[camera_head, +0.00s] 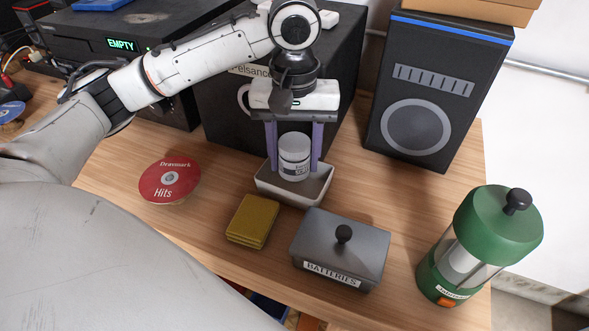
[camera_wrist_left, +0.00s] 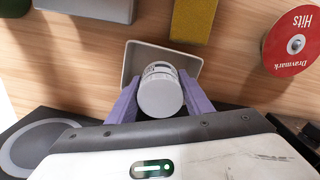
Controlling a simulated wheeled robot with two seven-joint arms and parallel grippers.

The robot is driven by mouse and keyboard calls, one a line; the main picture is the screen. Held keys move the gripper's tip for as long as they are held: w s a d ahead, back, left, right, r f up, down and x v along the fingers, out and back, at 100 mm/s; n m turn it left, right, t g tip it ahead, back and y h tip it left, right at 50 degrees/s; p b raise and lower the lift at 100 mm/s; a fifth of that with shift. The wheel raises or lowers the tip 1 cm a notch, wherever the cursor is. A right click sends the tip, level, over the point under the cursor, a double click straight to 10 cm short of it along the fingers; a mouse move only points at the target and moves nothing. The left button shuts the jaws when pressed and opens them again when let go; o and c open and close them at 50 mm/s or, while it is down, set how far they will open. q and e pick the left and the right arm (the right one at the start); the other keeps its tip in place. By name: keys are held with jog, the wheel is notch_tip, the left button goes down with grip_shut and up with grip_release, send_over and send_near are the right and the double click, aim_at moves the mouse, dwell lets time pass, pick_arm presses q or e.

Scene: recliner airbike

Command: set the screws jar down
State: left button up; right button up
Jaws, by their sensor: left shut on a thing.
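The screws jar (camera_head: 294,157) is a small pale grey jar with a label too small to read fully. It is upright between the purple fingers of my left gripper (camera_head: 294,150), which is shut on it. The jar is over or in a light grey open tray (camera_head: 311,193) on the wooden desk; I cannot tell if its base touches the tray floor. In the left wrist view the jar's round lid (camera_wrist_left: 160,96) shows between the fingers, with the tray rim (camera_wrist_left: 133,62) around it. My right gripper is not in view.
A green lantern (camera_head: 490,235) stands right. A speaker (camera_head: 428,95) and black box (camera_head: 228,115) stand behind. Bare desk (camera_head: 215,215) shows between them.

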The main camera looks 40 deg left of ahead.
aim_at(295, 143)
pick_arm(q)
jog(key=shift+f, duration=2)
jog(key=o, duration=1.3)
jog(key=shift+f, duration=0.15)
jog(key=shift+c, duration=0.2)
notch_tip(295, 143, up, 12)
jog(key=shift+r, duration=0.15)
